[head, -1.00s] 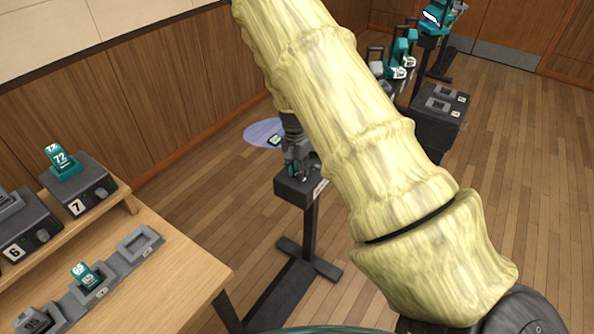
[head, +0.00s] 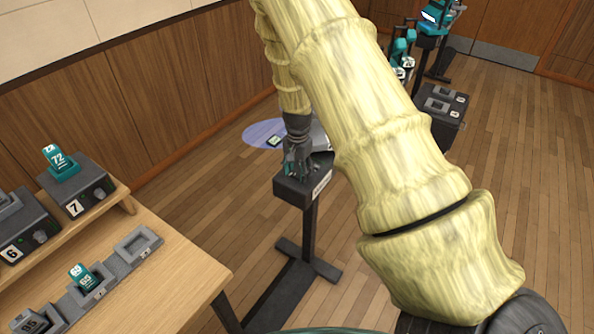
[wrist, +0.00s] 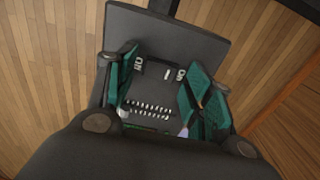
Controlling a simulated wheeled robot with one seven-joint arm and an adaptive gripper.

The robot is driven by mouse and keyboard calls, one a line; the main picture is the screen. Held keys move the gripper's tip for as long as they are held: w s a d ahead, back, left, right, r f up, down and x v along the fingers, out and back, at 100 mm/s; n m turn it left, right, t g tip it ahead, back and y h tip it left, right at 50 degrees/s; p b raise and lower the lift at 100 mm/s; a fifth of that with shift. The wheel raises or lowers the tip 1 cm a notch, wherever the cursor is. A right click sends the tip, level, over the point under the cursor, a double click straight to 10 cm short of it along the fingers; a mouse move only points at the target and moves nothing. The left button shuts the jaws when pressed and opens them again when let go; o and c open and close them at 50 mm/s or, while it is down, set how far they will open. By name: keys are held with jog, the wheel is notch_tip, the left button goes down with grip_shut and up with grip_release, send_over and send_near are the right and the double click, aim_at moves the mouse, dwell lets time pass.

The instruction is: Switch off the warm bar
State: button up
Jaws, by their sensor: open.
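A dark box-shaped panel (head: 290,187) stands on a thin black stand in the middle of the head view. My gripper (head: 298,165) points down over it, with its fingers at or just above the top; contact cannot be told. In the wrist view, my open gripper (wrist: 154,120) has teal finger parts on the left and right of the dark panel (wrist: 190,35). Between them are pale characters and rows of small pale marks (wrist: 150,109). A lilac tip (wrist: 183,132) shows beside the right finger. I cannot make out the warm bar, its label or its setting.
A wooden table (head: 180,275) at left carries grey docks and a teal numbered block (head: 61,162) on a unit marked 7. Another dark stand (head: 436,115) with teal items nearby is behind my arm. A lilac disc (head: 262,133) lies by the wall.

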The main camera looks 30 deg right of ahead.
aim_at(297, 175)
notch_tip(297, 175, up, 12)
dwell(0.6)
dwell(0.5)
